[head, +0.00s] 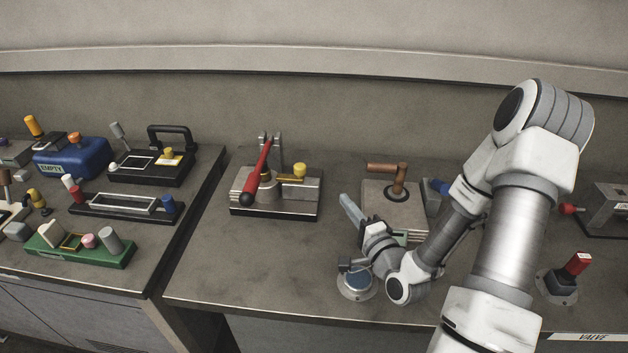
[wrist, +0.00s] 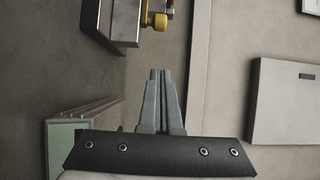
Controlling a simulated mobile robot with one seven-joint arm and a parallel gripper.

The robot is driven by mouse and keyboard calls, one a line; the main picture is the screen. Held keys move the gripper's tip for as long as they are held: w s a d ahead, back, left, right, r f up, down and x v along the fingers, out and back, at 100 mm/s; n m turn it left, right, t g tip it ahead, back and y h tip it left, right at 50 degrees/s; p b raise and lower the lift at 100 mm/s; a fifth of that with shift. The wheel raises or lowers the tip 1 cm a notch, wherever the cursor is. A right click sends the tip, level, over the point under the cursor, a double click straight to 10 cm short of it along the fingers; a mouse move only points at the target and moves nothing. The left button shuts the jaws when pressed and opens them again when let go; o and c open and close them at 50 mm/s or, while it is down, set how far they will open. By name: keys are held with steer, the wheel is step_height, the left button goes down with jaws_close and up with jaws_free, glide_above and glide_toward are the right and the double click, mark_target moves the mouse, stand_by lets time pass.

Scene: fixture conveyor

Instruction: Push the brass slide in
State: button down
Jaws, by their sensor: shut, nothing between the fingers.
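A yellow-brass knob on a short bar, which looks like the brass slide (head: 297,172), sits at the right part of a grey metal fixture (head: 300,196). The knob also shows at the top of the wrist view (wrist: 159,20), sticking out beside the fixture's dark edge (wrist: 122,22). My gripper (head: 345,200) is shut and empty, to the right of and nearer than that fixture, apart from the knob. In the wrist view its fingers (wrist: 160,74) lie together, pointing up the picture toward the knob's side. How far the slide sticks out is hard to tell.
A red lever with a black ball end (head: 257,174) leans across the same fixture. A box with a copper-coloured handle (head: 384,170) stands close to the right of my gripper. Bare bench lies between the fixture and my gripper.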

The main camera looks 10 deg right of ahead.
steer(key=b, duration=0.2)
steer(key=w+b, duration=0.1)
steer(key=b, duration=0.1)
steer(key=shift+w+f, duration=0.15)
steer(key=shift+f, duration=0.1)
steer(key=b, duration=0.5)
steer(key=shift+w+a, duration=0.25)
steer(key=x, duration=0.3)
steer(key=a+x, duration=0.1)
steer(key=x, duration=0.2)
steer(key=a+b+x, duration=0.1)
steer(key=x, duration=0.2)
steer(key=shift+a+r, duration=0.1)
steer(key=shift+r, duration=0.1)
steer(key=shift+w+a, duration=0.4)
steer(key=shift+a, duration=0.05)
